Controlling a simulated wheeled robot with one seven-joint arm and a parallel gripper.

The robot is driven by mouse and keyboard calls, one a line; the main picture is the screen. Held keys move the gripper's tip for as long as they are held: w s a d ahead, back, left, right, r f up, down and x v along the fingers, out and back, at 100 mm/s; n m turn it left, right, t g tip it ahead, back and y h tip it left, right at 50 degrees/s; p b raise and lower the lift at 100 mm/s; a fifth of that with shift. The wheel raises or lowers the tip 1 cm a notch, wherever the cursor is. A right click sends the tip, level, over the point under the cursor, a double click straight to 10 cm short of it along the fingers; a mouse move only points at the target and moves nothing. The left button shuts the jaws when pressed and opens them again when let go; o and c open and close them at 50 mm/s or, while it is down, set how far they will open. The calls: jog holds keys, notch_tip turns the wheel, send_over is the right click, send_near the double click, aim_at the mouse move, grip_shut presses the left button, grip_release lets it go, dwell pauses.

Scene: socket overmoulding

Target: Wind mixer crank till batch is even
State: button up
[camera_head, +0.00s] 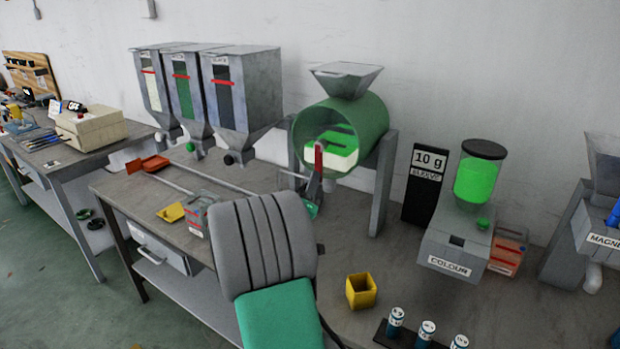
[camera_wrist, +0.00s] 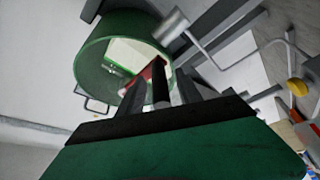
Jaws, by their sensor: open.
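The mixer is a green drum (camera_head: 368,122) on grey supports, with a grey hopper on top. Its open front shows a batch (camera_head: 343,160) with separate pale and bright green areas. The crank's red handle (camera_head: 319,158) is in front of the drum opening. In the wrist view the drum (camera_wrist: 92,58) fills the upper left and the red handle (camera_wrist: 150,72) shows just beyond my fingers. My gripper (camera_wrist: 160,84) is open, close to the handle; I cannot tell whether they touch.
Three grey hoppers (camera_head: 240,95) stand left of the drum. A colour doser (camera_head: 455,245) and a black 10 g sign (camera_head: 425,185) stand right. A yellow cup (camera_head: 361,291) and several small bottles (camera_head: 427,331) are at the front. Long-handled tools lie on the left bench.

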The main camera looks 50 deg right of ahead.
jog(key=shift+w+d, duration=0.1)
jog(key=shift+d, duration=0.1)
jog(key=shift+c, duration=0.4)
grip_shut()
dwell(0.9)
